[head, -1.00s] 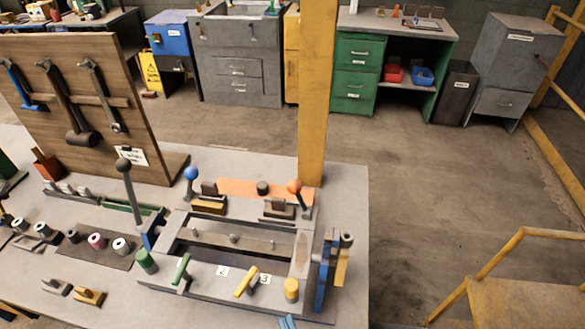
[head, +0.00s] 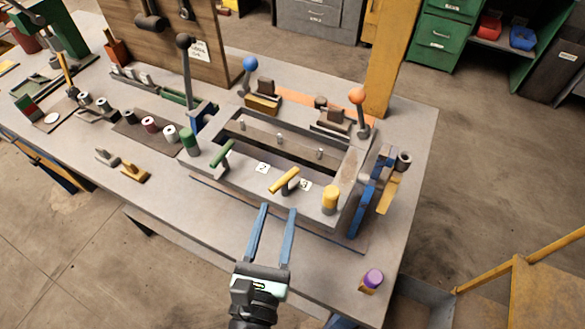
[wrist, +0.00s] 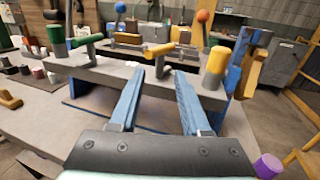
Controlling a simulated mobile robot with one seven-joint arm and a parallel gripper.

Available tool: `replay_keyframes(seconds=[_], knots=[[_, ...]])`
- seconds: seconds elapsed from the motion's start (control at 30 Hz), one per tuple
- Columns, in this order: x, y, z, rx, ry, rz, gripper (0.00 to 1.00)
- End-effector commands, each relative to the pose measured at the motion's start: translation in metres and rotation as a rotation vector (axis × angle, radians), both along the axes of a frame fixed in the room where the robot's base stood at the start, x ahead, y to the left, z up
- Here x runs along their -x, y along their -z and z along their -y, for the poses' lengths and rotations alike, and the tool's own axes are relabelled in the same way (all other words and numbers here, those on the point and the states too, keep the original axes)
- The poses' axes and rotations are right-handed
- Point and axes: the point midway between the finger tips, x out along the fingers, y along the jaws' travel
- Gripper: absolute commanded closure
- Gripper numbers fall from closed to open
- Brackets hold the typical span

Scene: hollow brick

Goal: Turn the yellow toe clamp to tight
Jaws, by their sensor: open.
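The yellow toe clamp handle (head: 285,181) is a short yellow bar on the front face of the grey fixture (head: 235,172), beside a label marked 3. In the wrist view the yellow handle (wrist: 159,50) lies just beyond and between my fingertips. My gripper (head: 279,208) has two long blue fingers, apart and empty, pointing at the handle from the front. The gripper also shows in the wrist view (wrist: 150,80). A green handle (head: 222,153) sits to the left, near a label marked 2. A yellow cylindrical knob (head: 330,198) stands to the right.
A green knob (head: 189,142) stands at the fixture's left corner. Levers with blue (head: 250,63) and orange (head: 357,96) balls rise behind. Blue and yellow parts (head: 372,190) hang at the right end. A purple-topped piece (head: 373,278) sits at the front right.

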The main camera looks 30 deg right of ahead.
Motion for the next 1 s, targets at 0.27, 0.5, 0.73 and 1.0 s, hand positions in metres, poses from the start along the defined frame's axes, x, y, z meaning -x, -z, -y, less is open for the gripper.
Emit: replay_keyframes(seconds=[0.27, 0.5, 0.73, 1.0], knots=[[-0.048, -0.003, 0.037, 0.001, 0.003, 0.001, 0.53], [-0.074, -0.001, 0.056, -0.001, 0.001, 0.001, 0.53], [-0.08, 0.0, 0.061, -0.001, 0.0, 0.0, 0.53], [-0.08, 0.0, 0.06, -0.001, 0.0, -0.001, 0.67]])
